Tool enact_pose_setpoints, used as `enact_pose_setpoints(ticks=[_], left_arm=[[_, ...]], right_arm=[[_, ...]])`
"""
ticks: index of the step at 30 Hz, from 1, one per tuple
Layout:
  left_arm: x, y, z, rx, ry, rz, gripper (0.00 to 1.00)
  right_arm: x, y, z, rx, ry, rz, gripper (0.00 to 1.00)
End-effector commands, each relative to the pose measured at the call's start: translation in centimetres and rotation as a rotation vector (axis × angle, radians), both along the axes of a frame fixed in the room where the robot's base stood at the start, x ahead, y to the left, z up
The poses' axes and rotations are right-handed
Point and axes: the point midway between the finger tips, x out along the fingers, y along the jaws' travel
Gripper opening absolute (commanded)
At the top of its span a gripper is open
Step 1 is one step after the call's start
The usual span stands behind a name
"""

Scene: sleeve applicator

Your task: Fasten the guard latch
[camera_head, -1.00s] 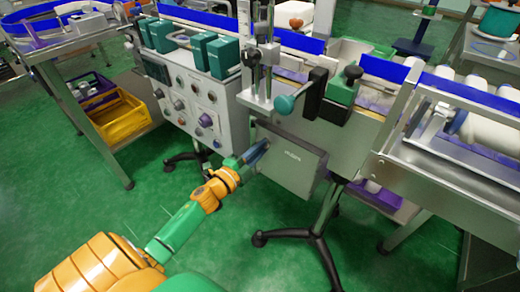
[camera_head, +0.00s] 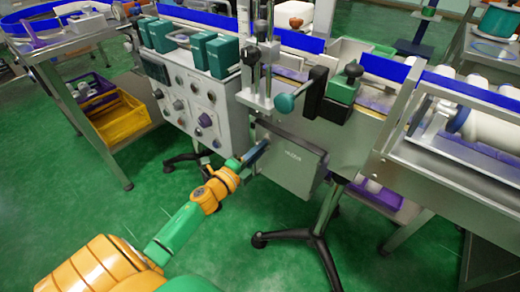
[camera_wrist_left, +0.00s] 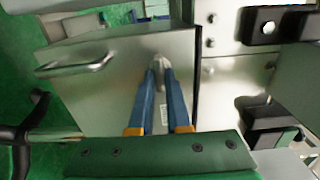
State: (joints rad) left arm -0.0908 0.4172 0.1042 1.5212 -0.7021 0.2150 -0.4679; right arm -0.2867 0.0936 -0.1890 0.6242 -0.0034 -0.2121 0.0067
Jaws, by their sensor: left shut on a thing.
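The guard (camera_head: 291,160) is a grey metal box-like cover with a small label, on the front of the machine below its deck. My left gripper (camera_head: 262,148) is at the guard's upper left edge. In the left wrist view, its two blue fingers (camera_wrist_left: 158,72) are closed together on a small metal latch (camera_wrist_left: 157,60) against the guard's face (camera_wrist_left: 110,85). The fingers hide most of the latch, so I cannot tell how it sits. A bar handle (camera_wrist_left: 78,64) shows on the guard to the left. My right gripper is not in view.
A control box (camera_head: 200,100) with knobs stands left of the guard. A teal knob (camera_head: 284,104) and black bracket (camera_head: 311,95) jut out above it. A black-footed stand (camera_head: 300,235) is below. Green floor (camera_head: 240,265) is open in front.

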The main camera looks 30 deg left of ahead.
Motion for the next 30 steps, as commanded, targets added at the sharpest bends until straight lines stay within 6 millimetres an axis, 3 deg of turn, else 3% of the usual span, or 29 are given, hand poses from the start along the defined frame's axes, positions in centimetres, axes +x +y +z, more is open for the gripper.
enact_pose_setpoints(ticks=[3, 4, 7, 17, 24, 30], left_arm=[[0.0, 0.0, 0.0, 0.002, 0.000, 0.000, 0.00], [0.0, 0.0, 0.0, 0.002, 0.000, 0.000, 0.18], [0.0, 0.0, 0.0, 0.002, 0.000, 0.000, 0.45], [-0.4, 0.0, 0.0, 0.000, 0.001, 0.000, 0.45], [-5.3, 0.4, 0.0, -0.001, 0.003, 0.001, 0.45], [-7.1, 0.6, 0.0, 0.001, 0.001, 0.001, 0.45]], right_arm=[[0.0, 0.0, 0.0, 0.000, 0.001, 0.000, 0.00], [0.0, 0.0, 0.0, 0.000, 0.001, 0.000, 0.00], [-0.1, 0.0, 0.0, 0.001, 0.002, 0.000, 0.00], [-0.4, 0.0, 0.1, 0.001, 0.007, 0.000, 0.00], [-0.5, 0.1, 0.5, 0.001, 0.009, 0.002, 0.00], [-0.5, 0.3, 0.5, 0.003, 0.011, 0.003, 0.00]])
